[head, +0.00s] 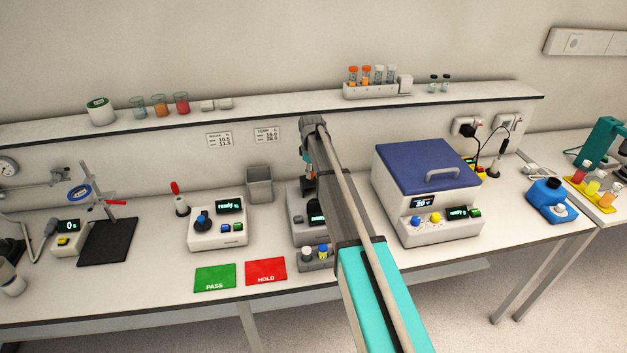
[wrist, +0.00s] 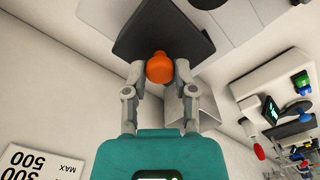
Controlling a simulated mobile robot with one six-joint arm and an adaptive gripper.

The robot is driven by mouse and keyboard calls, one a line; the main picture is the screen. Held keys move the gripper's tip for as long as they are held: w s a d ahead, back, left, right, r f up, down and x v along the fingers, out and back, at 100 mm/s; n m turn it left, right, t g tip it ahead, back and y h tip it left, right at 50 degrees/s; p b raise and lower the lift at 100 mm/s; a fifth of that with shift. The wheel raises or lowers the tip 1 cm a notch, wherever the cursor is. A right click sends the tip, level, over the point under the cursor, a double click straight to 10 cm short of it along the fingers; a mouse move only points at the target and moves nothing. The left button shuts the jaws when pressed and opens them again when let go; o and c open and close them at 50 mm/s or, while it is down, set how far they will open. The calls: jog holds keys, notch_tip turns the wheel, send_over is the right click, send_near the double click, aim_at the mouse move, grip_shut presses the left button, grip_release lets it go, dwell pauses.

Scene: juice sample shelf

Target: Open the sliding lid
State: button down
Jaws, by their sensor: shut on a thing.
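In the wrist view, an orange knob (wrist: 159,68) sits between the fingertips of my gripper (wrist: 160,74), which is shut on it. Behind the knob is a dark grey panel (wrist: 165,25) that looks like the sliding lid; how far it stands open cannot be told. In the head view, my gripper (head: 307,178) is low over the grey instrument (head: 297,232) in the middle of the bench. My arm hides much of that instrument, and the knob does not show there.
A white instrument with a blue lid (head: 425,165) stands close on the right. A grey bin (head: 260,186) is behind to the left, near a white instrument (head: 217,235). A shelf (head: 250,112) runs along the wall above. Green (head: 215,278) and red (head: 266,271) mats lie in front.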

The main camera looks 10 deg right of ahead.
jog(key=shift+w, duration=0.55)
jog(key=shift+c, duration=2.1)
grip_release()
jog(key=shift+s, duration=0.2)
